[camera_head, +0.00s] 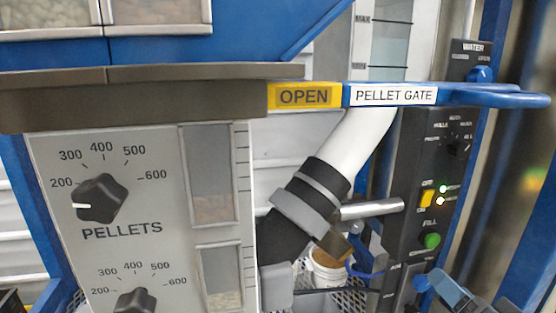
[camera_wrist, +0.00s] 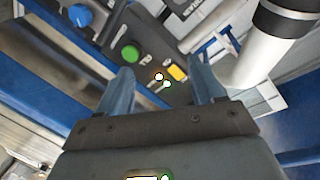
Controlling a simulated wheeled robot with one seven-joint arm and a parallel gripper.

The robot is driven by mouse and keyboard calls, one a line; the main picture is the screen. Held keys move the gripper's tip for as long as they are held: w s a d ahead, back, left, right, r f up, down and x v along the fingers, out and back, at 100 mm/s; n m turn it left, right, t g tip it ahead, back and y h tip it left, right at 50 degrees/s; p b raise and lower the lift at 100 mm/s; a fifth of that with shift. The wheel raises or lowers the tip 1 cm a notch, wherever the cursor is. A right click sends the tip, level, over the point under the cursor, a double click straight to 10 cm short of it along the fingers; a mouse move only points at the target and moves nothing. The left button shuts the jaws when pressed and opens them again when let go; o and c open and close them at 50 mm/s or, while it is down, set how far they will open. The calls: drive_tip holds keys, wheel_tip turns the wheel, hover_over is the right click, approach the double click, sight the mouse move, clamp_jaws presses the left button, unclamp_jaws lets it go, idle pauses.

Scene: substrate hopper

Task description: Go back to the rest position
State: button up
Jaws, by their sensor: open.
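My gripper (camera_wrist: 163,82) is open and empty in the wrist view, with its two blue-grey fingers spread apart. It faces the dark control panel, which shows between and beyond the fingers. The green FILL button (camera_head: 431,241) is on that panel, and it also shows in the wrist view (camera_wrist: 130,53). The yellow switch (camera_head: 427,198) is lit above it, with two small lights beside it. Blue-grey parts that look like my fingers show at the lower right edge of the head view, mostly cut off.
The blue pellet gate handle (camera_head: 495,95) spans across, with a yellow OPEN label (camera_head: 304,96). A pellets dial (camera_head: 98,198) is on the grey panel at left. A white container (camera_head: 329,272) with brown contents stands low. Blue frame posts (camera_head: 535,235) stand at right.

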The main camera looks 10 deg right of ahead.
drive_tip(key=s+a+f+n, duration=0.1)
drive_tip(key=s+a+f, duration=0.2)
drive_tip(key=s, duration=0.2)
drive_tip(key=s+a+f+n+g, duration=0.1)
drive_tip(key=s+a+f, duration=0.15)
drive_tip(key=s, duration=0.35)
drive_tip(key=s+a+f+n, duration=0.1)
drive_tip(key=s+a+f, duration=0.1)
drive_tip(key=s+a, duration=0.25)
drive_tip(key=s+a+r+n+y, duration=0.1)
drive_tip(key=s+a+n, duration=0.1)
drive_tip(key=s, duration=0.6)
drive_tip(key=s+a+r+n+y, duration=0.1)
drive_tip(key=s+n, duration=0.3)
drive_tip(key=s, duration=0.4)
drive_tip(key=shift+a+r, duration=0.6)
drive_tip(key=shift+a, duration=0.1)
drive_tip(key=shift+c, duration=0.5)
